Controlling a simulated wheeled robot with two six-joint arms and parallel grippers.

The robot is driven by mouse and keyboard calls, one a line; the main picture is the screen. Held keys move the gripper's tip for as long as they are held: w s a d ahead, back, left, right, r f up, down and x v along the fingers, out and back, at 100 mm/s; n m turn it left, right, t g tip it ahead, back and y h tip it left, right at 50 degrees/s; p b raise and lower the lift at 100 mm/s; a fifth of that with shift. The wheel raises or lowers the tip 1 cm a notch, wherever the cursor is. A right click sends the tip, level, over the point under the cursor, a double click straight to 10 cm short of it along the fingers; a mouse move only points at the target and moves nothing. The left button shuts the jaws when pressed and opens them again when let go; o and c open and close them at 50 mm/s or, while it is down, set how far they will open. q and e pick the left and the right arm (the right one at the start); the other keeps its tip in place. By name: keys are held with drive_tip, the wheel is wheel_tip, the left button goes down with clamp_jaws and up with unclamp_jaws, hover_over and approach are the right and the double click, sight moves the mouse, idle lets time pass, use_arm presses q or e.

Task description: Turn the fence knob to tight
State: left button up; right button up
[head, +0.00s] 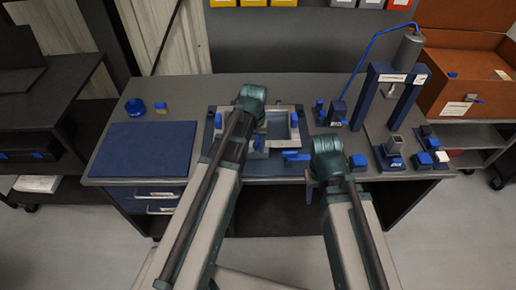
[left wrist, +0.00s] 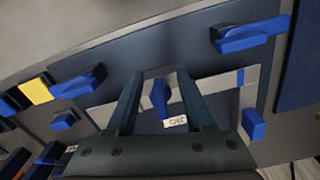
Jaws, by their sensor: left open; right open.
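The fixture (head: 288,108) is a grey frame on a dark plate at the middle of the bench, with several blue handles. In the left wrist view, a small blue knob (left wrist: 161,95) stands between the fingers of my left gripper (left wrist: 160,90), which is open; a white tag lies beside it. I cannot tell whether the fingers touch it. Larger blue handles sit at the left (left wrist: 80,82) and upper right (left wrist: 250,36). No readable label shows which one is the fence knob. My right gripper (head: 310,190) is open and empty by the bench's front edge, its fingers mostly hidden.
A blue mat (head: 143,150) covers the left of the bench, with a blue round dish (head: 135,107) behind it. A blue press (head: 385,95) stands at the right, with small blocks (head: 424,160) before it. My left arm hides part of the fixture.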

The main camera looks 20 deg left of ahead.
use_arm(q)
wheel_tip(320, 180, up, 8)
drive_tip(key=p, duration=0.8)
drive_tip(key=s+d+m+y, duration=0.1)
drive_tip(key=s+d+m, duration=0.3)
drive_tip(key=s+d, duration=0.7)
drive_tip(key=s, duration=0.3)
drive_tip(key=shift+s+d+f+m, duration=0.15)
drive_tip(key=shift+d+m, duration=0.05)
drive_tip(key=shift+m, duration=0.1)
